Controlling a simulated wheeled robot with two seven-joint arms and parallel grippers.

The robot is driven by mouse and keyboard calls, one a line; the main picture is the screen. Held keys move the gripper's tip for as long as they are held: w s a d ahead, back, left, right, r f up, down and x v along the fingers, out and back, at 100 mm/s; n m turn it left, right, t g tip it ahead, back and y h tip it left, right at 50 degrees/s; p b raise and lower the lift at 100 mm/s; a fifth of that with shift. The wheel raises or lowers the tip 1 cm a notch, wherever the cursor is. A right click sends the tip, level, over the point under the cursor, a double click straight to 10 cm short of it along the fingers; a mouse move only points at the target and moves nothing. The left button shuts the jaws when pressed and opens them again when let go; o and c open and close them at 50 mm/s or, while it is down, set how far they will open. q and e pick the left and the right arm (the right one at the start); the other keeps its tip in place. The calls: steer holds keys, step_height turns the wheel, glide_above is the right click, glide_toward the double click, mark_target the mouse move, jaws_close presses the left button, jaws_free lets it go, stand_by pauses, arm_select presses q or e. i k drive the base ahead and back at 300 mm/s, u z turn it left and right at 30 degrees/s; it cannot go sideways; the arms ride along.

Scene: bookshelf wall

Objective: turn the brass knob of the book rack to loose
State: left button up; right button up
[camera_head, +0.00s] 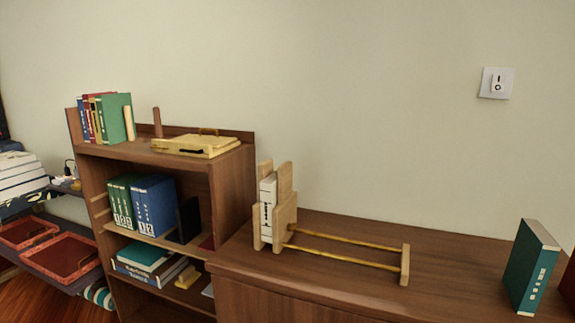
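The book rack (283,217) stands on the brown cabinet top, near its left end. It has pale wooden upright panels at the left, a low wooden end block (405,265) at the right, and two brass-coloured rods (345,240) running between them. A white book (267,208) stands upright between the panels. A small brass-coloured spot where the back rod meets the panel may be the knob, but it is too small to tell, and its setting cannot be read. Neither of my grippers is in view.
A teal book (531,267) stands upright at the cabinet's right. A bookshelf (232,185) with books and a pale wooden case (197,146) on top stands left of the cabinet (330,285). Red trays (72,258) lie far left. A switch (496,83) is on the wall.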

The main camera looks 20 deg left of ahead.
mark_target(291, 228)
steer(key=z, duration=0.1)
steer(key=k, duration=1)
steer(key=u, duration=1.65)
steer(key=i, duration=1.95)
steer(key=z, duration=0.5)
